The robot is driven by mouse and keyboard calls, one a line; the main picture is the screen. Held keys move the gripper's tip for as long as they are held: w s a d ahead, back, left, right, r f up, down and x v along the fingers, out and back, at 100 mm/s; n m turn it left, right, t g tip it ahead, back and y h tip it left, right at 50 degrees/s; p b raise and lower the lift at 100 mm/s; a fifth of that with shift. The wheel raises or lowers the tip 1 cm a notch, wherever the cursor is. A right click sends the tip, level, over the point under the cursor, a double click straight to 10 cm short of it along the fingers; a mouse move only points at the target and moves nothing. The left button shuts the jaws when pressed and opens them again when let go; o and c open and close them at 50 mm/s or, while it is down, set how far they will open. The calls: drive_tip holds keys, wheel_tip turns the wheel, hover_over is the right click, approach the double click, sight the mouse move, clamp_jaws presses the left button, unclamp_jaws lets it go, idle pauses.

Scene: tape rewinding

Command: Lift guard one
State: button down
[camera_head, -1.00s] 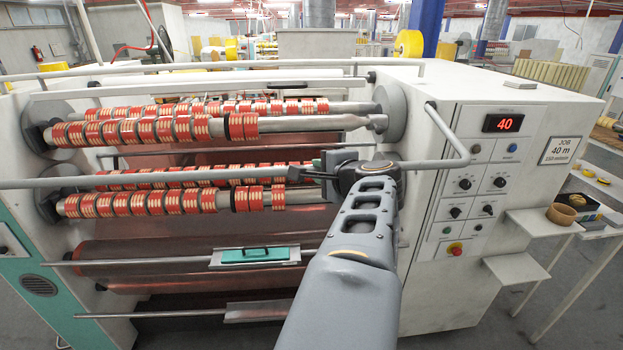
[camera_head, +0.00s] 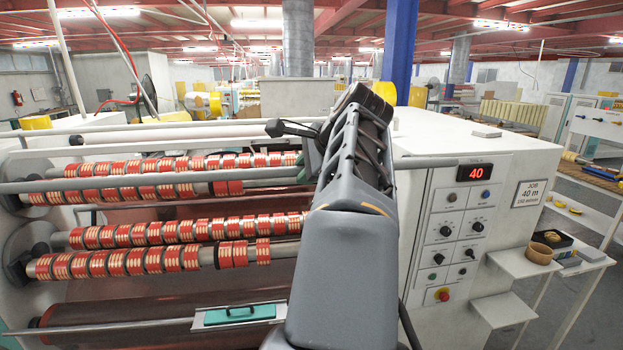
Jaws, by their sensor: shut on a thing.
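A long grey guard bar (camera_head: 120,183) runs across the front of the machine and crosses in front of the upper front row of red tape rolls (camera_head: 205,189). Its right part (camera_head: 428,162) shows beyond my arm, near the white cabinet. My gripper (camera_head: 307,166) is at the bar, mostly hidden behind my own arm, and is shut on it. The fingertips themselves are not clearly seen. A dark jointed piece sticks out to the left above the bar.
A lower shaft with red tape rolls (camera_head: 150,262) lies below the bar. A lower rail carries a teal handle (camera_head: 240,314). The white cabinet's control panel (camera_head: 462,230) stands close at right, with a side shelf (camera_head: 515,263) beside it.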

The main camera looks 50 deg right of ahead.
drive_tip(key=shift+r, duration=0.15)
drive_tip(key=c, duration=1)
unclamp_jaws()
drive_tip(key=shift+w+d, duration=0.1)
drive_tip(key=shift+o, duration=0.2)
drive_tip(key=v, duration=1.3)
drive_tip(key=shift+s+r, duration=0.3)
drive_tip(key=shift+f, duration=0.1)
